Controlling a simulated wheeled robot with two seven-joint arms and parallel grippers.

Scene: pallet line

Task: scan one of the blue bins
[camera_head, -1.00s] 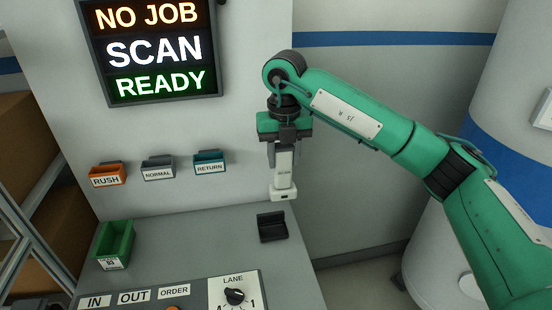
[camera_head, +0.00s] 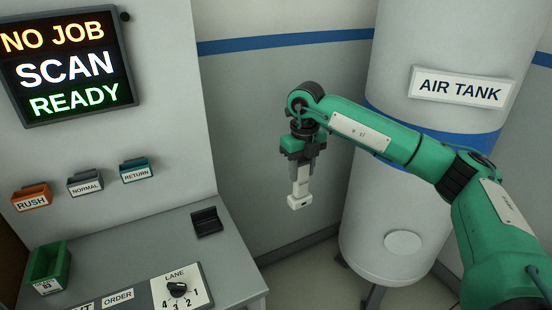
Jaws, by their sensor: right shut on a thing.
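My right gripper (camera_head: 303,163) is shut on a white hand scanner (camera_head: 300,190), which hangs head down. It holds the scanner in the air to the right of the grey desk (camera_head: 140,250), over the floor. A black scanner holder (camera_head: 207,221) on the desk stands empty. No blue bin shows in this view; one green bin (camera_head: 46,272) stands at the desk's left edge. My left gripper is not in view.
A wall screen (camera_head: 68,65) reads NO JOB, SCAN, READY. RUSH, NORMAL and RETURN card holders (camera_head: 84,184) hang below it. A lane dial (camera_head: 177,289) sits on the desk front. A white air tank (camera_head: 385,200) stands behind my right arm.

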